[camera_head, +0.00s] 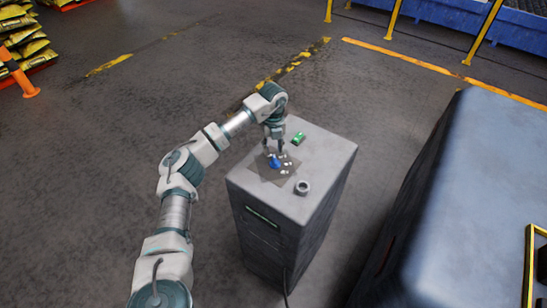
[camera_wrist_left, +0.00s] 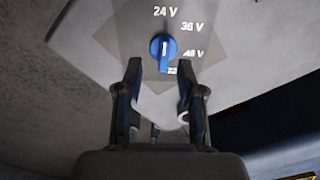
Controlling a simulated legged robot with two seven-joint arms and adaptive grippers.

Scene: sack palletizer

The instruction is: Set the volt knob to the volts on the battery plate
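The blue volt knob (camera_head: 274,160) sits on a dark dial plate (camera_head: 265,170) on top of a grey cabinet. In the left wrist view the knob (camera_wrist_left: 163,48) has a short white line, roughly upright in the picture. White labels 24 V, 36 V and 48 V curve around its upper and right side; a lower label is partly hidden. My left gripper (camera_wrist_left: 160,66) is open, its fingers on either side of the knob's lower end, with gaps visible. In the head view it points down at the knob. No readable battery plate shows. My right gripper is out of view.
The grey cabinet (camera_head: 325,160) also carries a green item (camera_head: 299,138) and a round grey ring-like part (camera_head: 303,187). A dark-green label (camera_head: 262,216) on its front is unreadable. A large grey-blue machine body (camera_head: 470,210) stands right. Floor left of the cabinet is clear.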

